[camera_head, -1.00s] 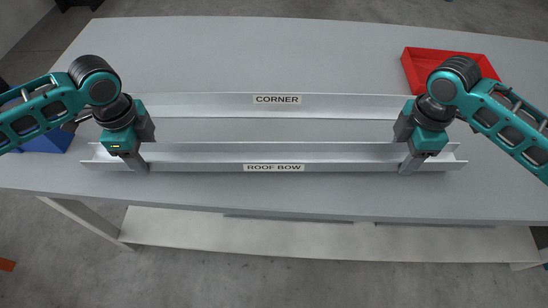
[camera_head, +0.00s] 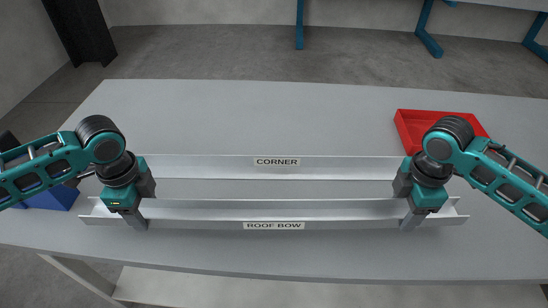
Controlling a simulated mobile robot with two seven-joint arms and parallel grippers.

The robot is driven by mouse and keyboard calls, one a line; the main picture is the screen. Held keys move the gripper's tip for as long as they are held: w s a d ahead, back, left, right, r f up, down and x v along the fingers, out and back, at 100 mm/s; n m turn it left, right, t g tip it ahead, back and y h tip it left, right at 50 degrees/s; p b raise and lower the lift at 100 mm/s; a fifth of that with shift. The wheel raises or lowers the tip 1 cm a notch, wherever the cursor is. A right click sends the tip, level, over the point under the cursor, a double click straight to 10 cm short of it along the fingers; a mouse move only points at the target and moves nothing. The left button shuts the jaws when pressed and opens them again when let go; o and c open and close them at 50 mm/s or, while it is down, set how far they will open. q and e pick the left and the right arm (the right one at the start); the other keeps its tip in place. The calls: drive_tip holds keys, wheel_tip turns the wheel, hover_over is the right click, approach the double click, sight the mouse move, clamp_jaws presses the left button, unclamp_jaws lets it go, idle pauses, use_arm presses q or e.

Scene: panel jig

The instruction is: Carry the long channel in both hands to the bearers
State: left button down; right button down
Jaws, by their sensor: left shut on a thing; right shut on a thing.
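A long silver channel labelled ROOF BOW (camera_head: 330,223) lies along the front of the grey table. My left gripper (camera_head: 138,222) is shut on this channel near its left end. My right gripper (camera_head: 410,220) is shut on it near its right end. A second long piece labelled CORNER (camera_head: 220,167) lies parallel behind it, partly hidden at both ends by my grippers. I cannot tell whether the held channel touches the table. No piece that I can make out as the bearers shows clearly.
A red tray (camera_head: 400,128) stands at the right of the grey table (camera_head: 250,115), behind my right gripper. A blue bin (camera_head: 62,197) is at the left, partly behind my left arm. Blue legs (camera_head: 428,30) of another table stand beyond the floor at the back.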

use_arm(q)
drive_tip(key=shift+r, duration=0.15)
use_arm(e)
drive_tip(key=shift+r, duration=0.15)
